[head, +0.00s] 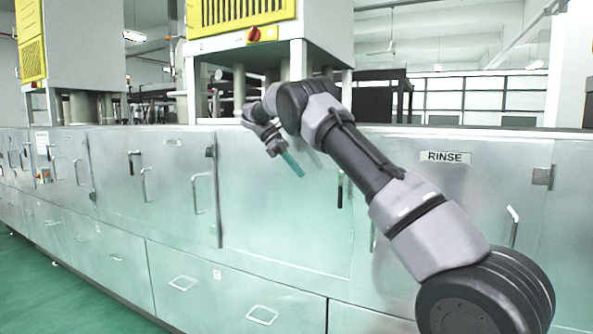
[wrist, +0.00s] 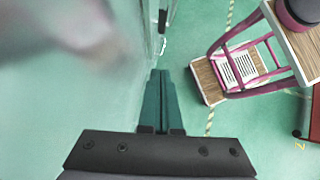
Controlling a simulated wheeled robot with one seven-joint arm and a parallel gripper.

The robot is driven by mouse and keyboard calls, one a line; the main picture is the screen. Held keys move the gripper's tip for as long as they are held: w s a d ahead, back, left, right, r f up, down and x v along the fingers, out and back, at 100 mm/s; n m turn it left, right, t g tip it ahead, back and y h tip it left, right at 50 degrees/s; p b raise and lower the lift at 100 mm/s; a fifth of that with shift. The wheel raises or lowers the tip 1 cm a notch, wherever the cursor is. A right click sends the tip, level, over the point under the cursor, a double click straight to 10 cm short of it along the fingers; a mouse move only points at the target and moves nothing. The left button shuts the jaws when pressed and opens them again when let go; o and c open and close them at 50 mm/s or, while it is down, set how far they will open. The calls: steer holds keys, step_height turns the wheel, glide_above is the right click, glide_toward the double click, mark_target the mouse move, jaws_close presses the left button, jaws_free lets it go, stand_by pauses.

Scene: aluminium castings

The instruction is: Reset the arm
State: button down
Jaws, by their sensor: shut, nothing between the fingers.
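My arm reaches up from the lower right of the head view and bends over in front of the metal cabinets. My gripper (head: 297,170) hangs at its far end, with teal fingers pointing down and to the right, in front of a cabinet door. In the wrist view my gripper (wrist: 162,75) shows with its teal fingers side by side, shut and empty. The fingertips point past the cabinet face toward the green floor.
A long row of steel cabinets (head: 270,225) with handles runs across the head view, with a RINSE label (head: 445,157) at right.

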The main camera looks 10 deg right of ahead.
steer(key=shift+a+r, duration=0.15)
steer(key=s+d+r+m+t+y, duration=0.3)
steer(key=s+d+r+m+y, duration=0.2)
steer(key=s+d+r, duration=0.8)
steer(key=s+a+f+m+t+y, duration=0.1)
steer(key=s+m, duration=0.3)
steer(key=s, duration=0.4)
steer(key=s+a+f+m+t+y, duration=0.2)
steer(key=s+m+t, duration=0.2)
steer(key=s, duration=0.5)
steer(key=s+a+f+m+t+y, duration=0.1)
steer(key=s+m, duration=0.3)
steer(key=s, duration=0.5)
steer(key=shift+a+f+t, duration=0.15)
steer(key=shift+f+t, duration=0.55)
steer(key=shift+f, duration=0.05)
